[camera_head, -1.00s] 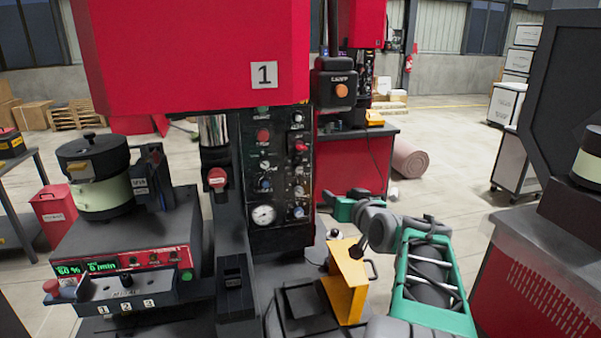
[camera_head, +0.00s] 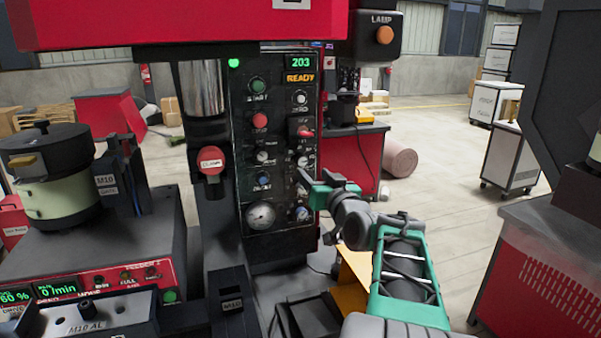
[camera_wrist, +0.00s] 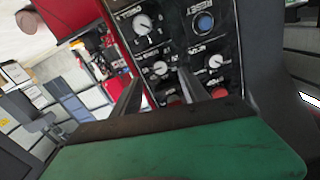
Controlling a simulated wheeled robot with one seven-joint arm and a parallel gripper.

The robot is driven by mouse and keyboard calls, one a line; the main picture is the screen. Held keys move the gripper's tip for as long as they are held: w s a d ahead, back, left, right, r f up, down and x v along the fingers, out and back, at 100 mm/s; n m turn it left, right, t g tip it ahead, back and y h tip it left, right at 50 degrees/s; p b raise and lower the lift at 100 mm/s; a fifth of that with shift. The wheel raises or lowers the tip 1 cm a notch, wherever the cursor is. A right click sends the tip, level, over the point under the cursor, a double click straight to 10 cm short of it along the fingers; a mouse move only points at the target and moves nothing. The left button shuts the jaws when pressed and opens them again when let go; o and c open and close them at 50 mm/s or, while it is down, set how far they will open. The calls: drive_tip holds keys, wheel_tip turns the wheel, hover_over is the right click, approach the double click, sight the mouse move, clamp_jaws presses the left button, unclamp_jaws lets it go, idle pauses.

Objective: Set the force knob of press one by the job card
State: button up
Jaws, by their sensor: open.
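The dark control panel (camera_head: 283,240) of press one carries two columns of buttons and knobs, with a display (camera_head: 300,69) reading 203 and READY. A white-pointer knob (camera_head: 300,98) sits high in the right column. Most labels are too small to read, so I cannot tell which knob is force. My gripper (camera_head: 314,181) is in front of the lower right of the panel, covering part of it. In the wrist view my gripper (camera_wrist: 163,77) has its fingers apart, with a small white-pointer knob (camera_wrist: 160,68) seen between them; contact is unclear. I cannot make out a job card.
The clamp's red knob (camera_head: 210,160) sticks out left of the panel. A bowl feeder (camera_head: 60,200) stands at the left. A yellow bracket (camera_head: 352,270) stands below my arm. A lamp box (camera_head: 383,33) hangs at the upper right. Open floor lies at the right.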

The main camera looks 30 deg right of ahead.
sight(303, 162)
drive_tip(key=p+x, duration=0.2)
drive_tip(key=x, duration=0.5)
drive_tip(key=shift+w+r, duration=0.1)
drive_tip(key=shift+c, duration=0.5)
clamp_jaws()
